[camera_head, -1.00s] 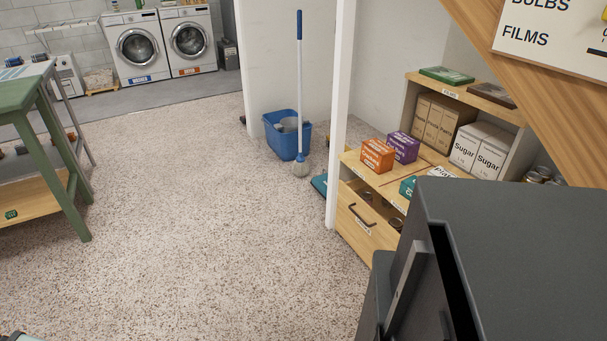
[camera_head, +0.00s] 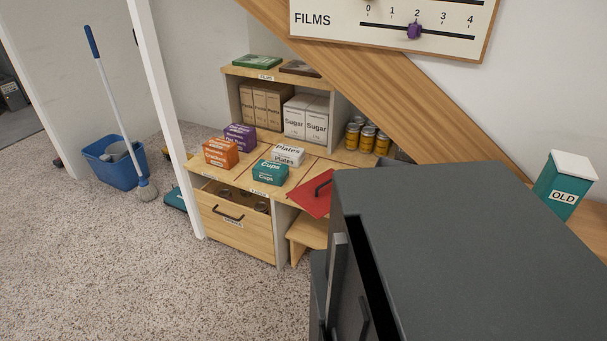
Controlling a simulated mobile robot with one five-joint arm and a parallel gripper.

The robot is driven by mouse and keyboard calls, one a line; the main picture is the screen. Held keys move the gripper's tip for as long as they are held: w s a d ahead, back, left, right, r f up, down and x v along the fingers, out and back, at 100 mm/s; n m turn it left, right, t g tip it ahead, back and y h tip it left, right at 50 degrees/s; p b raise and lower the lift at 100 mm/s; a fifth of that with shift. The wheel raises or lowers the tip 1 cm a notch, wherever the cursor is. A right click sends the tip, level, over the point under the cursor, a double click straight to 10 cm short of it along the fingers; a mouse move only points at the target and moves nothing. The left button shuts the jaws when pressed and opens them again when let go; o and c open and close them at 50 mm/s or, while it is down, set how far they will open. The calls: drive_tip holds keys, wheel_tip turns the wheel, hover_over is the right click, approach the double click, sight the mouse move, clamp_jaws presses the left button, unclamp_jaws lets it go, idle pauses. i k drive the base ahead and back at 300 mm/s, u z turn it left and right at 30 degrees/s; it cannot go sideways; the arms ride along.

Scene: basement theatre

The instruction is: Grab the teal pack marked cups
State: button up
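The teal pack marked Cups (camera_head: 270,172) sits on the wooden counter (camera_head: 248,188) under the slanted beam, near the counter's front edge. A white pack marked Plates (camera_head: 288,154) is just behind it. An orange pack (camera_head: 221,152) and a purple pack (camera_head: 240,136) stand to its left. The teal pack's front and top are in plain sight. My gripper is not in view.
A dark grey cabinet (camera_head: 470,240) fills the lower right foreground. A partly open drawer (camera_head: 236,230) is below the counter, with a red panel (camera_head: 312,196) to its right. A white post (camera_head: 166,120) stands left. The speckled floor (camera_head: 130,270) is clear at lower left.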

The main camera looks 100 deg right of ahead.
sight(264, 172)
drive_tip(key=z, duration=3)
